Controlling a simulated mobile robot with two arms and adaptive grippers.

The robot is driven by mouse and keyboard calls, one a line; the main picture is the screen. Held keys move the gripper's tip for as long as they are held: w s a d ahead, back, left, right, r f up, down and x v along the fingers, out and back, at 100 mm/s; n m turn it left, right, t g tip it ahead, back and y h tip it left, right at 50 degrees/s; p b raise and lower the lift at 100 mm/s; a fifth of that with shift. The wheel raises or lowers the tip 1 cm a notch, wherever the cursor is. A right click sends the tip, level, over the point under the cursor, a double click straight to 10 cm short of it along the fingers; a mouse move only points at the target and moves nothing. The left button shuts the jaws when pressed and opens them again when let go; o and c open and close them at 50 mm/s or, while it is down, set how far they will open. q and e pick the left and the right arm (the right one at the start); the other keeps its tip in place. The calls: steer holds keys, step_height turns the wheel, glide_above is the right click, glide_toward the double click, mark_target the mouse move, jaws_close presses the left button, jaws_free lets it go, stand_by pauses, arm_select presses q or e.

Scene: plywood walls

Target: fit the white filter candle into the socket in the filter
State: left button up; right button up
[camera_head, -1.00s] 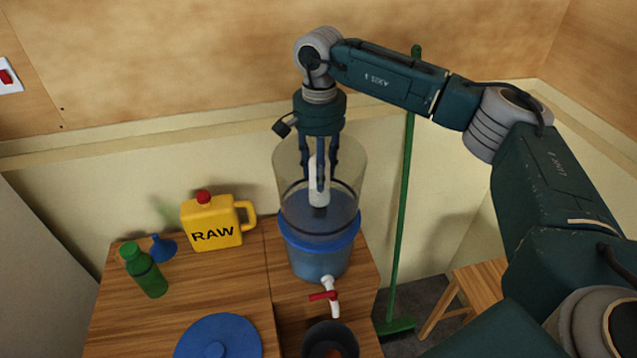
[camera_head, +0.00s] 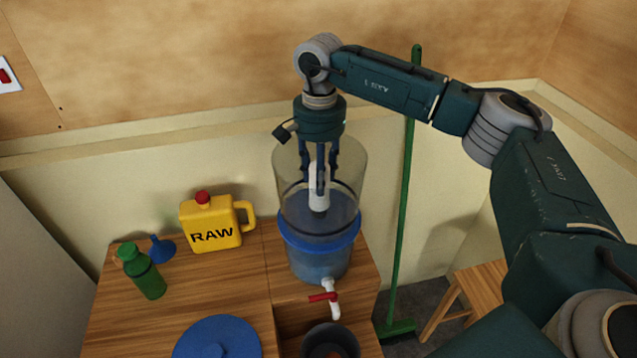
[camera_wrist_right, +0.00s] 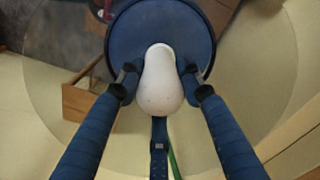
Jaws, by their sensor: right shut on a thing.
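The white filter candle (camera_head: 319,190) is upright inside the clear upper chamber of the filter (camera_head: 290,205). My right gripper (camera_head: 319,172) reaches down into the chamber from above and is shut on the candle. In the right wrist view, the candle (camera_wrist_right: 160,82) sits between the fingers of the right gripper (camera_wrist_right: 160,88), above the blue chamber floor (camera_wrist_right: 140,40). The candle's lower end appears close to the floor; I cannot tell whether it touches. The socket is hidden. My left gripper is not in view.
A yellow RAW jug (camera_head: 210,225), a blue funnel (camera_head: 162,249) and a green bottle (camera_head: 143,272) stand left of the filter. A blue lid (camera_head: 217,338) lies in front. Below the red-handled tap (camera_head: 325,297) is a dark pot (camera_head: 330,341). A green broom (camera_head: 403,200) leans behind.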

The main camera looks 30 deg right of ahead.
steer(key=shift+f+b, duration=0.35)
steer(key=shift+f, duration=0.25)
stand_by(0.3)
steer(key=o, duration=1.4)
step_height(320, 180, up, 12)
steer(key=shift+r, duration=0.1)
